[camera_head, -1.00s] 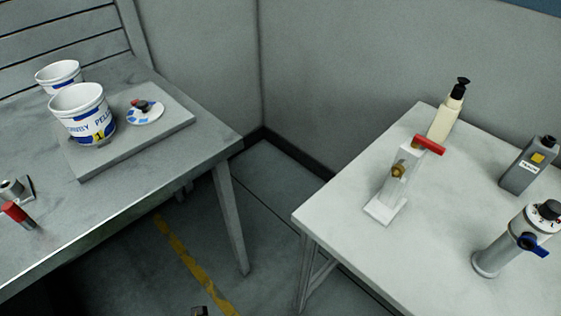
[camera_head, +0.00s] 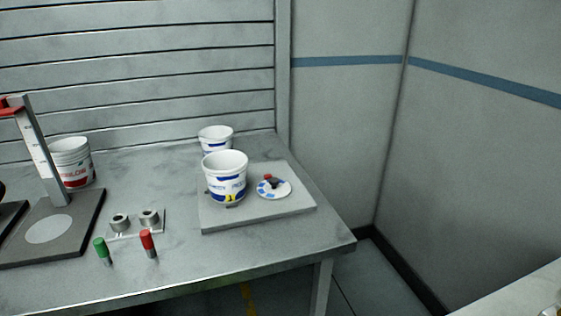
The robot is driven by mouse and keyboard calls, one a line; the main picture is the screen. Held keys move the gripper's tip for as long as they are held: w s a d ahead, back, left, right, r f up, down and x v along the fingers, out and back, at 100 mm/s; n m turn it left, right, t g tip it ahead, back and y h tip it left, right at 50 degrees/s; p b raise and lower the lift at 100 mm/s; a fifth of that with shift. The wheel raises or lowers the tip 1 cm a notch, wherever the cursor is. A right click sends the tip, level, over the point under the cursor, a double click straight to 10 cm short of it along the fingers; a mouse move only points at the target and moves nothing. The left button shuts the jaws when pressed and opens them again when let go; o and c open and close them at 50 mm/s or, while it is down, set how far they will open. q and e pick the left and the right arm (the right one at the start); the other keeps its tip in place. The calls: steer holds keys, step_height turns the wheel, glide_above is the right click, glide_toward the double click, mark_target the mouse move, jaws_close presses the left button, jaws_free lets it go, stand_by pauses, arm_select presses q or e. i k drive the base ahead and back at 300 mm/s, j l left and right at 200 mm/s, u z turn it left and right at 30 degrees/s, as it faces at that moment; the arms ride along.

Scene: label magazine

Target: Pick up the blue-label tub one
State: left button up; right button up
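A white tub with a blue label and a yellow patch marked with a number (camera_head: 226,177) stands upright on a grey slab on the table. A white tub with a red label (camera_head: 71,163) stands at the left, behind a post. Neither of my grippers shows in this view.
The grey slab (camera_head: 290,207) also holds a round blue-and-white disc with a red knob (camera_head: 273,187). Left are a metal holder (camera_head: 136,222), a green-topped peg (camera_head: 102,249), a red-topped peg (camera_head: 148,243) and a post stand (camera_head: 47,170). The tabletop's front right is clear.

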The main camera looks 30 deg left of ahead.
mark_target(227, 177)
steer(key=u, duration=1.2)
